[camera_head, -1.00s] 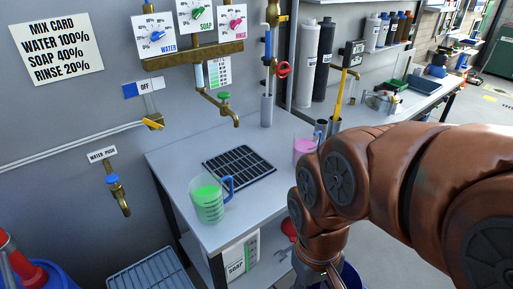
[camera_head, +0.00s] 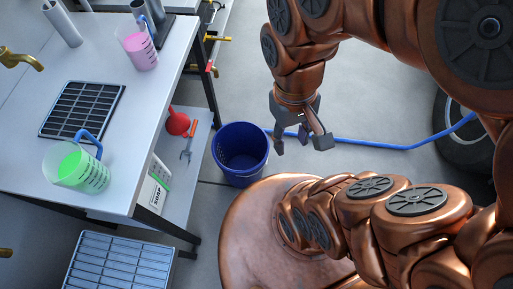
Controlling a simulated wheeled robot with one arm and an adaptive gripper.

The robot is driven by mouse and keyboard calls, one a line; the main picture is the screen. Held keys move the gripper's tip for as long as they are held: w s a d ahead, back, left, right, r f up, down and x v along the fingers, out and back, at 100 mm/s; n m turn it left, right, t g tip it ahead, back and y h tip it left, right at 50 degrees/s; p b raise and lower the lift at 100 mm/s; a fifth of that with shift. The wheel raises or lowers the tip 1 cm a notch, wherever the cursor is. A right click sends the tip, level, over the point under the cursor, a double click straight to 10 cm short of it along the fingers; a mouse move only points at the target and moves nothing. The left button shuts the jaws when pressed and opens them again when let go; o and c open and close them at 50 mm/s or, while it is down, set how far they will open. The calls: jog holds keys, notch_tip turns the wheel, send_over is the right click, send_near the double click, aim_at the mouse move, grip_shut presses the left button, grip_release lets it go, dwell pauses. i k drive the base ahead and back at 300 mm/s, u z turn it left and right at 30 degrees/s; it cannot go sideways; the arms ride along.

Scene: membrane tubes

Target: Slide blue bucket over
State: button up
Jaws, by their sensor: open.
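The blue bucket (camera_head: 240,152) stands upright on the grey floor, just right of the workbench. It looks empty. My gripper (camera_head: 300,146) points down to the right of the bucket. Its dark fingers are spread with nothing between them. The near finger looks close to the bucket's right rim; I cannot tell whether they touch.
The white workbench (camera_head: 150,100) holds a jug of green liquid (camera_head: 80,170), a jug of pink liquid (camera_head: 140,50) and a black drain grate (camera_head: 85,110). A red funnel (camera_head: 177,122) sits on its lower shelf. A blue hose (camera_head: 390,147) crosses the floor. A slatted rack (camera_head: 118,262) lies lower left.

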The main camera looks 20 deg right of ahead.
aim_at(239, 147)
jog(key=u, duration=3.05)
jog(key=k, duration=1.8)
jog(key=u, duration=0.6)
